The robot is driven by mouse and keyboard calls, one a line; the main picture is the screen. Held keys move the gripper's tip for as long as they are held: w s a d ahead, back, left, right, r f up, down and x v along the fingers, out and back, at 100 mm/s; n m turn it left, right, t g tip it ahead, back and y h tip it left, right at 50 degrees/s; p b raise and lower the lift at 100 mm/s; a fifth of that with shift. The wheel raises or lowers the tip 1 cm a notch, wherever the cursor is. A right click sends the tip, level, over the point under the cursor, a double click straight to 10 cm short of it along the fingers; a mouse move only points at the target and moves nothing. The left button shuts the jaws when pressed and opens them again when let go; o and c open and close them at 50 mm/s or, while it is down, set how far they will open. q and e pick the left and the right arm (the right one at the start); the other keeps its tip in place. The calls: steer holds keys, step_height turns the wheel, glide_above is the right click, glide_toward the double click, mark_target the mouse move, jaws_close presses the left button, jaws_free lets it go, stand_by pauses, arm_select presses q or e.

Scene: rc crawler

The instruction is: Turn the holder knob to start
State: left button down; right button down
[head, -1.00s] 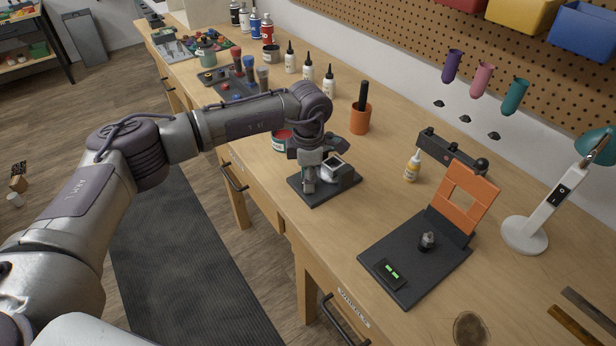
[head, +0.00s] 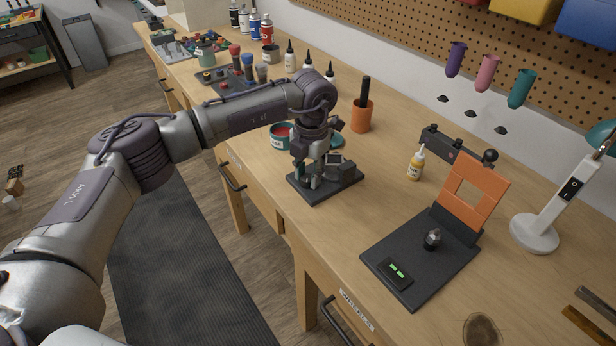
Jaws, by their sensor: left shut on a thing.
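The holder (head: 347,177) is a small device with a flat dark base and a dark block on its right side, standing on the workbench. My left gripper (head: 309,180) comes down over the left part of the holder, fingers pointing down. It is shut on the holder knob, which the fingers and wrist mostly hide; its angle cannot be read. My right gripper is not in view.
A red-topped teal tin (head: 281,140) stands just behind my gripper. An orange cup (head: 362,116) and a yellow-labelled bottle (head: 416,163) stand further right. A black plate with an orange frame (head: 474,187) is at front right. Bench between is clear.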

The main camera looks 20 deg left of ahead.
arm_select(q)
steer(key=n, duration=0.2)
steer(key=shift+n+b, duration=0.35)
steer(key=shift+n, duration=0.05)
steer(key=n, duration=0.3)
steer(key=shift+n+b, duration=0.3)
steer(key=shift+b, duration=0.05)
steer(key=n, duration=0.2)
steer(key=shift+w+n, duration=0.1)
steer(key=shift+n, duration=0.3)
steer(key=n, duration=0.3)
steer(key=shift+a+n+g, duration=0.1)
steer(key=shift+n+g, duration=0.2)
steer(key=n, duration=0.6)
steer(key=shift+r, duration=0.1)
steer(key=n+p, duration=0.1)
steer(key=n, duration=0.5)
steer(key=shift+a+n+h+p, duration=0.1)
steer(key=shift+n+h+p, duration=0.3)
